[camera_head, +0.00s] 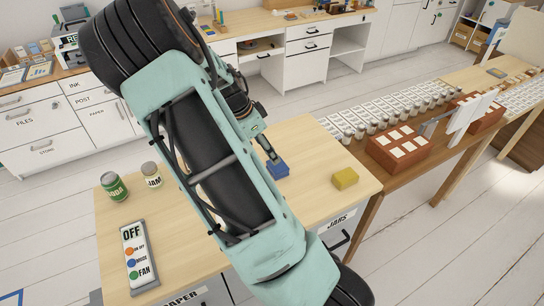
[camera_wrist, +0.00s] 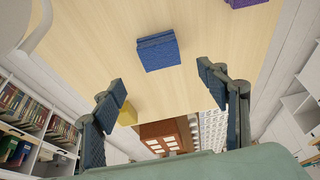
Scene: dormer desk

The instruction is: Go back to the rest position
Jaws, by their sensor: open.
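My gripper (camera_head: 270,152) is at the end of my arm, over the desk, and looks close to the blue block (camera_head: 278,169) in the head view. In the wrist view my gripper (camera_wrist: 161,75) has its two fingers spread wide with nothing between them. The blue block (camera_wrist: 158,51) lies on the desk beyond the fingertips, apart from them. The yellow block (camera_head: 345,179) rests right of the blue one; in the wrist view it (camera_wrist: 127,115) is partly hidden behind the left finger. My arm covers the middle of the desk in the head view.
A brown box with white cards (camera_head: 399,149) is on the right-hand table. A purple block (camera_wrist: 246,2) shows at the wrist view's top edge.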

